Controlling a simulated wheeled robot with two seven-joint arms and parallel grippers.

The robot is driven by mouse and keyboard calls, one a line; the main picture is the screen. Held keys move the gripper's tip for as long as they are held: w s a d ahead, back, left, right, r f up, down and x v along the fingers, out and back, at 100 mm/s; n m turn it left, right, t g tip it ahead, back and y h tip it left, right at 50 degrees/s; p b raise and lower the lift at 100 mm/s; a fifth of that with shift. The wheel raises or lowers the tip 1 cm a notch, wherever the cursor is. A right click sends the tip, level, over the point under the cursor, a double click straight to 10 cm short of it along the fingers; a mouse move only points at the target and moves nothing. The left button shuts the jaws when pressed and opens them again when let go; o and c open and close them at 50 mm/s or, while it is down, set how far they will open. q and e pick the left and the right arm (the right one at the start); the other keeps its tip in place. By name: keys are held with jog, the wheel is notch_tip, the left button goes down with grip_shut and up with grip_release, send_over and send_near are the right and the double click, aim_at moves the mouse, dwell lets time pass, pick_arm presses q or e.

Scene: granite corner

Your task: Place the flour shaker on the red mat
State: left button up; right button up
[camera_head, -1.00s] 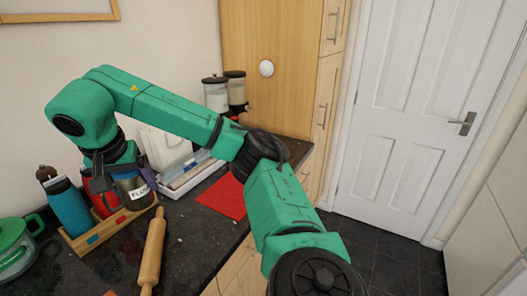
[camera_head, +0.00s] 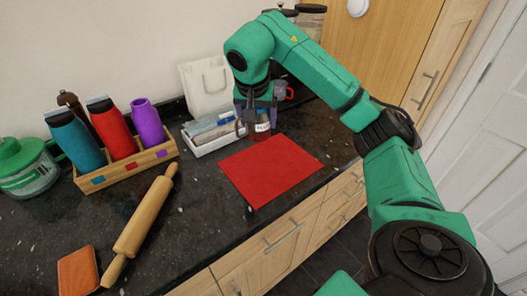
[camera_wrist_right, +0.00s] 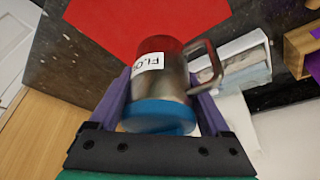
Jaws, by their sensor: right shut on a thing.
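The flour shaker (camera_head: 263,128) is a metal canister with a white label, at the back edge of the red mat (camera_head: 268,175) in the head view. My right gripper (camera_head: 256,117) is shut on it. In the right wrist view the shaker (camera_wrist_right: 165,82) sits between the fingers, with its blue end toward the gripper and a handle on the right. The red mat (camera_wrist_right: 110,22) lies beyond it there. The shaker's height above the counter is hard to tell. The mat is flat and bare. My left gripper is not in view.
A wooden caddy (camera_head: 127,166) holds blue, red and purple containers. A rolling pin (camera_head: 140,225) lies in front. The counter's front edge runs beside the mat.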

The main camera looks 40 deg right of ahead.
jog(key=f, duration=0.9)
jog(key=shift+s+d+p, duration=0.1)
jog(key=shift+d+p, duration=0.2)
jog(key=shift+d, duration=0.05)
jog(key=shift+f, duration=0.4)
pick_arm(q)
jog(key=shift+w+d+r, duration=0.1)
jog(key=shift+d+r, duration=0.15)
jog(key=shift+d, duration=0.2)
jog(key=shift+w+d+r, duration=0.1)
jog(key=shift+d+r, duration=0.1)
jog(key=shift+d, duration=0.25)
pick_arm(e)
jog(key=shift+d, duration=0.1)
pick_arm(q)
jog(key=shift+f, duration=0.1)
pick_arm(e)
jog(key=shift+f, duration=0.2)
jog(key=o, duration=1.3)
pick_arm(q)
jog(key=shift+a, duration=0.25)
pick_arm(e)
jog(key=shift+o, duration=0.3)
jog(key=shift+r, duration=0.1)
